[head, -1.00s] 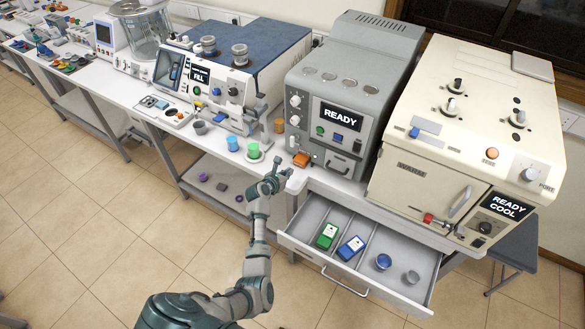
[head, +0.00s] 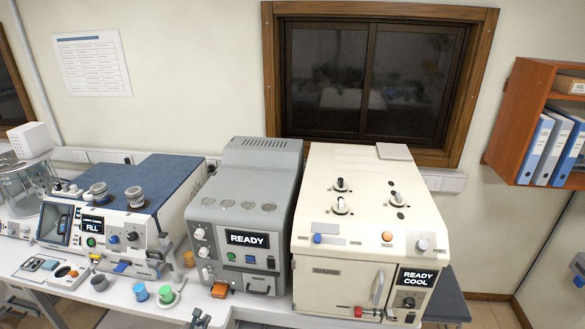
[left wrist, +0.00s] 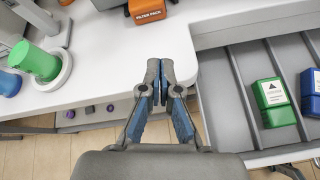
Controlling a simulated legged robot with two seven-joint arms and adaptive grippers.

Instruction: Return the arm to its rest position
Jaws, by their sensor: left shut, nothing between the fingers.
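My left gripper (head: 200,319) shows at the bottom edge of the head view, below the orange filter pack (head: 220,290). In the left wrist view my left gripper (left wrist: 161,75) is shut, with nothing between its blue-padded fingers. It is over the front edge of the white bench (left wrist: 110,65), beside the open grey drawer (left wrist: 225,105). The filter pack (left wrist: 147,10) lies on the bench beyond the fingertips. Most of my left arm is outside the head view.
The drawer holds a green box (left wrist: 272,100) and a blue box (left wrist: 311,92). A green cup on a round stand (left wrist: 38,62) is at left. The FILL machine (head: 110,230), grey READY machine (head: 245,230) and cream READY COOL machine (head: 360,230) line the bench.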

